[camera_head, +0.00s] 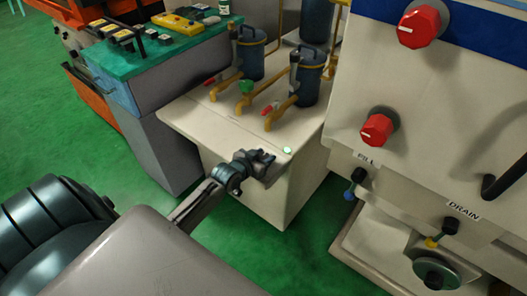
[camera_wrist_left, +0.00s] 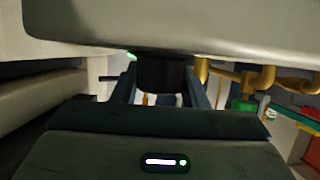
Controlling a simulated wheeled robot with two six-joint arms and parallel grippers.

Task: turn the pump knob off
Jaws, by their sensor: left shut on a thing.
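My left gripper (camera_head: 262,163) is at the upper front edge of the cream tank (camera_head: 222,122). A small green light (camera_head: 287,150) shows on the tank just beyond it. In the left wrist view the gripper's two fingers stand on either side of a dark round knob (camera_wrist_left: 163,74), shut on it. The green light (camera_wrist_left: 132,57) also shows beside this knob. In the head view the gripper hides the knob, and its turned position cannot be read. My right gripper is not in view.
Blue canisters (camera_head: 308,82) with yellow pipes and red and green valve handles stand on the tank. A machine at right has red knobs (camera_head: 377,128) and FILL and DRAIN valves. A green-topped cabinet (camera_head: 180,85) stands at left. Green floor (camera_head: 325,232) is clear between tank and machine.

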